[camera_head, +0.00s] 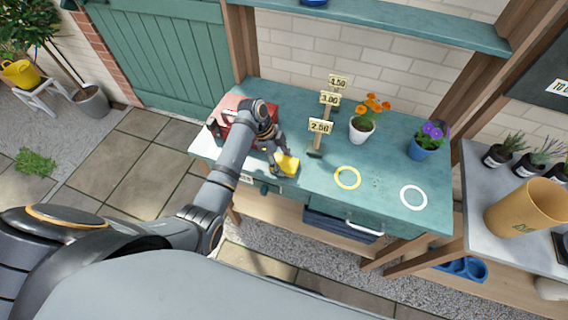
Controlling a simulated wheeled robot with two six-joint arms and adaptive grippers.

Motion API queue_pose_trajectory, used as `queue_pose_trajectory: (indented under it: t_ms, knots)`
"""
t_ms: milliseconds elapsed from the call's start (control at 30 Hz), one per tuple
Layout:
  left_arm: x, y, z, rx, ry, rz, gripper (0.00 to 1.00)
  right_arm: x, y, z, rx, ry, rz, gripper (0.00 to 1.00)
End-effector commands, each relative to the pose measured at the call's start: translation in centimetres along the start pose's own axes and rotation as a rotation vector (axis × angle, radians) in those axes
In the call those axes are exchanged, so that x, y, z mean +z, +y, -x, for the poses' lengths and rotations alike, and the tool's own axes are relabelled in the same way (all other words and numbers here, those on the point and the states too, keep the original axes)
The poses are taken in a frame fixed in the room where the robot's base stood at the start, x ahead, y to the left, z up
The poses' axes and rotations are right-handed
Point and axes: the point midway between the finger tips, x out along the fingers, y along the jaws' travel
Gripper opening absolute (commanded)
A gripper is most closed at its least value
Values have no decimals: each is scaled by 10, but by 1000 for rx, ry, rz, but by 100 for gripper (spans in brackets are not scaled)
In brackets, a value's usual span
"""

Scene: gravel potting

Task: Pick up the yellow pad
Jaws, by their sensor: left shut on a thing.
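The yellow pad (289,164) is at the front left part of the teal bench top (384,179). My left gripper (279,159) reaches down from the left and is shut on the pad. The gripper's fingers hide part of the pad. I cannot tell whether the pad still touches the bench. My right gripper does not show.
A red box (230,113) stands behind my left arm. A price sign post (318,138), orange flowers in a white pot (361,129) and purple flowers in a blue pot (422,148) stand right of it. A yellow ring (347,187) and white ring (426,200) mark the bench.

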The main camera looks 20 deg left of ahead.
Motion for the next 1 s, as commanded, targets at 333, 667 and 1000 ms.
queue_pose_trajectory:
  t_ms: [333,667,1000]
  knots:
    - [-17,-2,42,-6,-1,-3,27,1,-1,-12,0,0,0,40]
    - [-40,0,98,1,0,0,27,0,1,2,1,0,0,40]
    - [-40,0,97,0,0,0,51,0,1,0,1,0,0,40]
